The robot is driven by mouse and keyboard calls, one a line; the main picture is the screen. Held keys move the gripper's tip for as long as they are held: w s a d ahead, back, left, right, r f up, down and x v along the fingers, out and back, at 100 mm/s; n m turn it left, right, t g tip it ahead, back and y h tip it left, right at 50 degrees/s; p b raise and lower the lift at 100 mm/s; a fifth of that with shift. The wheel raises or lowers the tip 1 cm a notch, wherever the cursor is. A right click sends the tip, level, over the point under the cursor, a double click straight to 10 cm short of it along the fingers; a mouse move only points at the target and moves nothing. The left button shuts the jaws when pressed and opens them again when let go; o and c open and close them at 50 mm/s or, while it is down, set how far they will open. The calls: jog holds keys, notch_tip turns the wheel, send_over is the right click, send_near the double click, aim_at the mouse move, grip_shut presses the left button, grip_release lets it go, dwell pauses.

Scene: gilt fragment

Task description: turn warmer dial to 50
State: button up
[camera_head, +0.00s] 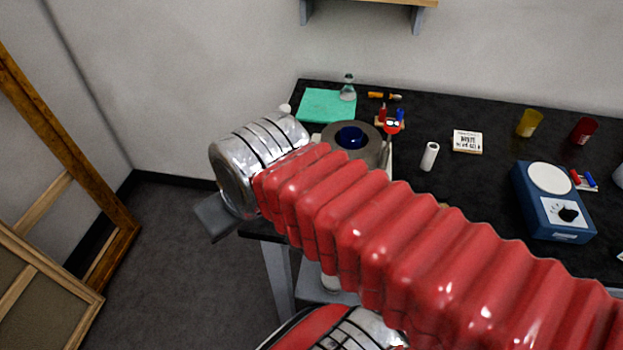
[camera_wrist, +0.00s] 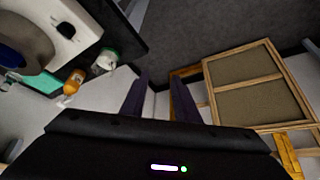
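A grey round warmer with a blue pot (camera_head: 351,137) in its middle sits at the table's front left edge, partly hidden behind my arm. In the wrist view its white base (camera_wrist: 82,18) shows at the upper left with a black dial (camera_wrist: 66,30); the dial's setting cannot be read. A blue box (camera_head: 535,218) with a white round plate and a black knob (camera_head: 568,214) stands at the right. My gripper (camera_wrist: 159,78) is open and empty, its two dark fingers apart, out beyond the table's left end and away from both devices.
The black table (camera_head: 480,115) holds a green mat (camera_head: 322,105), a flask (camera_head: 348,88), a white cylinder (camera_head: 429,156), a small sign (camera_head: 467,141), and yellow (camera_head: 529,123) and red (camera_head: 583,131) cups. Wooden frames (camera_head: 60,185) lean at the left. Floor between is clear.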

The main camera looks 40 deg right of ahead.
jog(key=shift+d, duration=0.1)
jog(key=w+d+n+g, duration=0.2)
jog(key=d, duration=0.9)
jog(key=w+d+n+g, duration=0.2)
jog(key=d+g, duration=0.1)
jog(key=d, duration=0.9)
jog(key=shift+w+d+r+n+g, duration=0.25)
jog(key=shift+d+r+n+g, duration=0.05)
jog(key=shift+r, duration=0.15)
jog(key=shift+f, duration=0.1)
notch_tip(320, 180, down, 14)
jog(key=shift+r, duration=0.15)
jog(key=shift+c, duration=0.5)
